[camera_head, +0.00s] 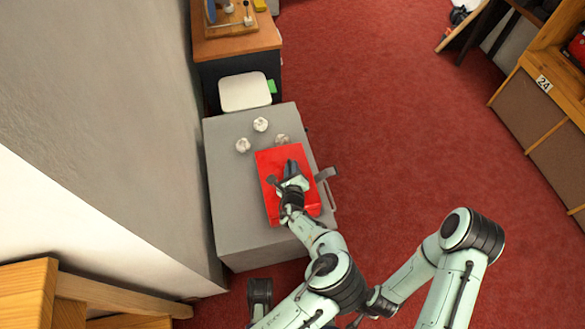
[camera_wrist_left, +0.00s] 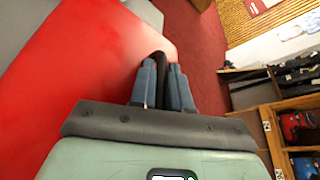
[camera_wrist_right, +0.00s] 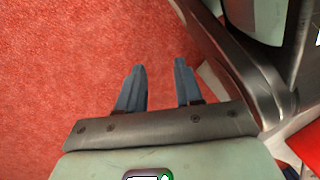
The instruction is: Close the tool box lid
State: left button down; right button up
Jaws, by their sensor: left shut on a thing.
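The red tool box (camera_head: 268,208) sits on a grey cabinet, with its red top face toward the head camera. Its red lid (camera_wrist_left: 85,65) fills much of the left wrist view. My left gripper (camera_head: 291,168) is over the box, its arm covering part of the red top. In the left wrist view my left gripper (camera_wrist_left: 164,88) is shut on a black handle (camera_wrist_left: 160,62) at the lid's edge. I cannot tell whether the lid lies flush, as the seam is hidden. My right gripper (camera_wrist_right: 158,90) is open and empty above red carpet.
The grey cabinet top (camera_head: 228,190) also bears several white crumpled lumps (camera_head: 261,124) behind the box. A grey bracket-like part (camera_head: 326,174) stands at its right edge. A white-topped bin (camera_head: 244,92) and wooden table are beyond. Carpet (camera_head: 390,120) to the right is clear.

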pick_arm(q)
jog(key=shift+d, duration=0.1)
jog(key=c, duration=1.4)
grip_release()
jog(key=shift+c, duration=0.2)
pick_arm(e)
jog(key=shift+w+r, duration=0.1)
jog(key=shift+w, duration=0.05)
